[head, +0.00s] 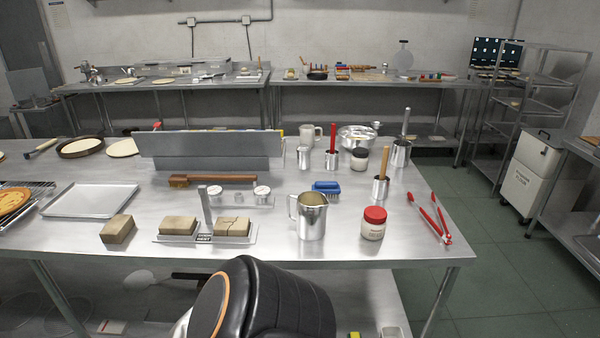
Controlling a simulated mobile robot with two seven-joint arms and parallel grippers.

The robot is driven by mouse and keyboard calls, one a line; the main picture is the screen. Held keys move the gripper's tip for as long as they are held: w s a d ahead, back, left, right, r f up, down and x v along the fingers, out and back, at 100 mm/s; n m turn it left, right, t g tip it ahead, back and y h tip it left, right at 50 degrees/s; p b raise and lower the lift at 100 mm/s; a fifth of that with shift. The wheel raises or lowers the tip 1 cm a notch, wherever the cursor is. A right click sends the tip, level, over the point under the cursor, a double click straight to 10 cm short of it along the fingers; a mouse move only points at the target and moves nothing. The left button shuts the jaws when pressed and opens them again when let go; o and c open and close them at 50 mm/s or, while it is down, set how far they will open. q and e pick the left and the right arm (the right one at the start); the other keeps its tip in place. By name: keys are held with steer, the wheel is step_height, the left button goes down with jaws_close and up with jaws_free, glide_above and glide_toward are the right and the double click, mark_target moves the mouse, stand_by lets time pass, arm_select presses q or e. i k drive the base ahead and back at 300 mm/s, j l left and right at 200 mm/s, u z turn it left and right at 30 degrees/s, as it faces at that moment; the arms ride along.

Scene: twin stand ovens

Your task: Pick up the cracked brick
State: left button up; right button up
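The cracked brick (234,226) is a tan block with a dark crack line across its top. It sits at the right end of a low metal tray (167,239) near the front edge of the steel table. A second tan brick (178,225), with no clear crack, sits at the left end of the same tray. An upright metal post (205,205) and a small dark label (204,238) stand between them. A third tan brick (117,229) lies on the table left of the tray. Neither of my grippers shows in the head view.
A steel pitcher (312,217) stands right of the tray, then a red-lidded jar (374,224) and red tongs (436,220). A flat sheet pan (90,200) lies left. A dark rounded body blocks the bottom middle.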

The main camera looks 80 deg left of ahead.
mark_target(238, 226)
steer(key=u, duration=3.05)
steer(key=i+l, duration=0.15)
steer(key=l, duration=0.15)
steer(key=i+l+u, duration=0.1)
steer(key=l, duration=0.25)
steer(key=i+l, duration=0.25)
steer(key=i+l+u, duration=0.1)
steer(key=l, duration=0.3)
steer(key=i, duration=0.05)
